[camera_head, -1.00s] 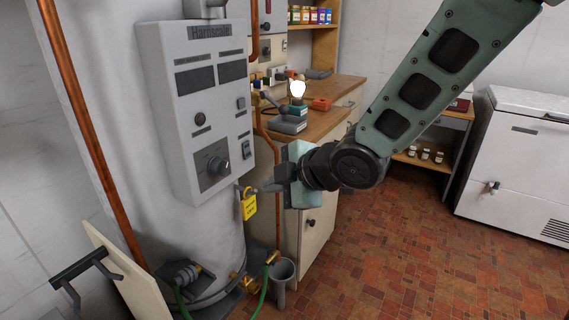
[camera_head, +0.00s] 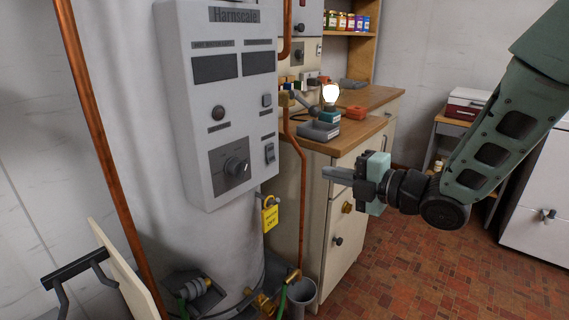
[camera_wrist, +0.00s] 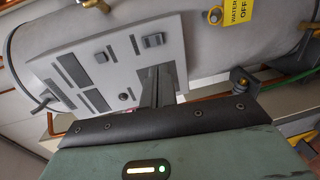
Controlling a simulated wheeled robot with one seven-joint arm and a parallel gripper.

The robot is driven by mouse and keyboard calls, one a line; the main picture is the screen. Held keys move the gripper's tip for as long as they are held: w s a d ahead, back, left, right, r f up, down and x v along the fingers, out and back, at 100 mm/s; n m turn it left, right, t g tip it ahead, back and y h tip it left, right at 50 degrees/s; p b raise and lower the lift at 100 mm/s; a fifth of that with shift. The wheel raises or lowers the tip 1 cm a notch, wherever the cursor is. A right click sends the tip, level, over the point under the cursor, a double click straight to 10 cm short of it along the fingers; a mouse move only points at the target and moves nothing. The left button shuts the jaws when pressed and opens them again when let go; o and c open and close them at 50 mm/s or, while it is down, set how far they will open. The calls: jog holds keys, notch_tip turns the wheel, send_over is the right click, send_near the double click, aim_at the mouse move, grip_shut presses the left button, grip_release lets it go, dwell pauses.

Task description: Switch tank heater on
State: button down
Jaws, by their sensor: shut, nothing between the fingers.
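The tank heater's grey control panel (camera_head: 226,105), marked "Harnscale", is fixed to the front of a pale grey tank. It has two dark displays, a round knob (camera_head: 237,167) on a dark plate, a rocker switch (camera_head: 269,153) at its lower right and a smaller button (camera_head: 266,100) above that. My gripper (camera_head: 326,173) is shut and empty, to the right of the panel and apart from it, its fingers pointing left. In the wrist view the panel (camera_wrist: 85,72) lies beyond my shut fingers (camera_wrist: 157,78), which hide part of it; a rocker switch (camera_wrist: 153,40) shows beside them.
A yellow tag (camera_head: 270,217) hangs below the panel's right corner. A wooden counter (camera_head: 345,130) with a lit lamp (camera_head: 330,95) stands behind my gripper. Copper pipes (camera_head: 95,130) run at the left and beside the counter. The tiled floor at right is clear.

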aim_at(273, 161)
jog(key=p+x, duration=0.1)
jog(key=x, duration=1.3)
jog(key=shift+a+b, duration=0.1)
jog(key=shift+b, duration=0.2)
jog(key=shift+f+b, duration=0.25)
jog(key=shift+b, duration=0.35)
jog(key=shift+a+r, duration=0.1)
jog(key=shift+r, duration=0.1)
